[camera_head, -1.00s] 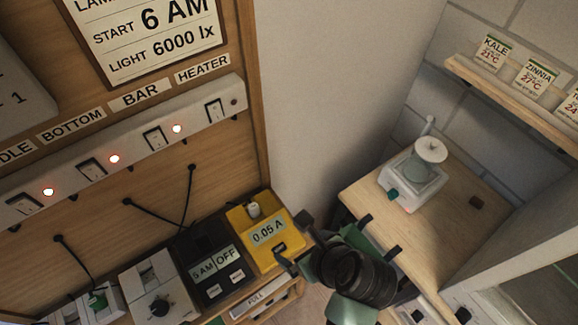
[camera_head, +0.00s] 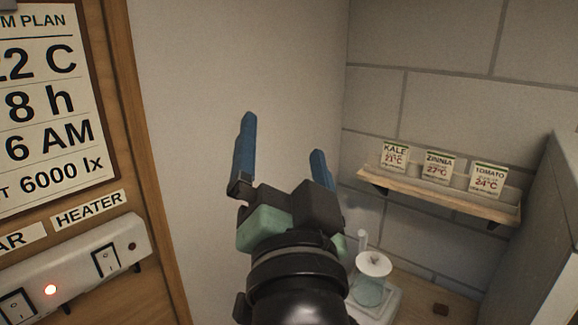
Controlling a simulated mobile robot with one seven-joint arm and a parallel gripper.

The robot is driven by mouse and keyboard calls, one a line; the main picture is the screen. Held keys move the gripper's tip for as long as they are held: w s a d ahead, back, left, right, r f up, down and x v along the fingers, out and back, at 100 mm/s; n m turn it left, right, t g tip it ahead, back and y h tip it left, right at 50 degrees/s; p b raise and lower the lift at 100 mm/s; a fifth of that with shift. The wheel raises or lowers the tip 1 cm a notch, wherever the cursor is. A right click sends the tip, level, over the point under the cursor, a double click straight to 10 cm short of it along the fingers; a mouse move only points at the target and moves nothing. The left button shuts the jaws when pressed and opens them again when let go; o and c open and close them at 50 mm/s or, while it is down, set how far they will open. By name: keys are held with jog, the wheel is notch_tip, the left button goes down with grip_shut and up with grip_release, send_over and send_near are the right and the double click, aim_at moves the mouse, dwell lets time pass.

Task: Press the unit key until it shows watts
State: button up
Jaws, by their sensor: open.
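My gripper (camera_head: 283,150) is raised in the middle of the view, in front of the pale wall. Its two blue fingers point up and stand wide apart with nothing between them. The yellow meter with the unit key is not in view now, so its display cannot be read at this moment.
A white power strip (camera_head: 75,265) with rocker switches and a lit red lamp is at the lower left, below the plan sheet (camera_head: 50,110). A shelf (camera_head: 440,197) with seed packets is at right. A white device (camera_head: 378,300) stands below it, partly hidden by my arm.

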jog(key=s+r+n+t+h+b, duration=0.1)
jog(key=s+r+n+t+b, duration=0.2)
jog(key=s+r+n+t, duration=0.3)
jog(key=s+r, duration=0.4)
jog(key=shift+d+r, duration=0.15)
jog(key=shift+r, duration=0.15)
grip_shut()
dwell(0.9)
